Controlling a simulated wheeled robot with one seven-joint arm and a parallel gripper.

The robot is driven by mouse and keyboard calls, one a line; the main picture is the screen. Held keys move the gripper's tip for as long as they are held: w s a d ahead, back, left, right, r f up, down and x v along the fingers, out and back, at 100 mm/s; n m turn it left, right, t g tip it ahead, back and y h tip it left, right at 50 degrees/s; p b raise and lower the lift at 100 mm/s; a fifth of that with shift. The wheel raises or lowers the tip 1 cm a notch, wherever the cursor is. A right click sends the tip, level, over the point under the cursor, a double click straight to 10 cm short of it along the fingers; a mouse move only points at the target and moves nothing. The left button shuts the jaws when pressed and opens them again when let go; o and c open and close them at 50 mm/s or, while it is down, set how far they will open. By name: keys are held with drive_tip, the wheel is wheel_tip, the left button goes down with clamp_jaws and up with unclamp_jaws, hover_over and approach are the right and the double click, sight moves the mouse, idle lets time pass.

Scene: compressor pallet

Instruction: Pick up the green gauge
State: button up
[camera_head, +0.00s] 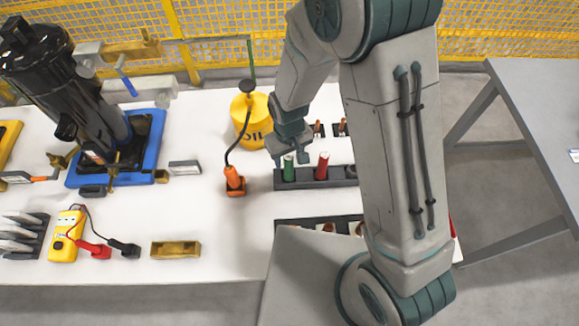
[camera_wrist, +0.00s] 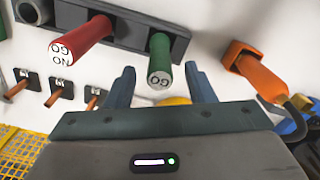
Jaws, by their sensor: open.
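The green gauge (camera_head: 289,169) stands upright at the left end of a dark grey rack on the white table. In the wrist view the green gauge (camera_wrist: 160,62) has its end face marked "GO" towards the camera. My gripper (camera_head: 288,158) is at the green gauge's upper part, pointing down. In the wrist view my gripper (camera_wrist: 160,78) is open, one finger on each side of the green gauge, with visible gaps and no clear contact. The red gauge (camera_head: 322,166) stands in the same rack to the right; it also shows in the wrist view (camera_wrist: 82,40).
The dark rack (camera_head: 307,184) holds both gauges. An orange tool (camera_head: 234,181) on a black cord stands close left of it. A yellow oil can (camera_head: 250,121) is behind, near my gripper. Small wooden-handled pieces (camera_head: 318,130) stand in holders behind the rack.

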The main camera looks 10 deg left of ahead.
sight(289, 170)
drive_tip(key=shift+w+a+f+p, duration=0.1)
drive_tip(key=shift+f+p, duration=0.4)
drive_tip(key=shift+f, duration=1.65)
drive_tip(key=c, duration=1.1)
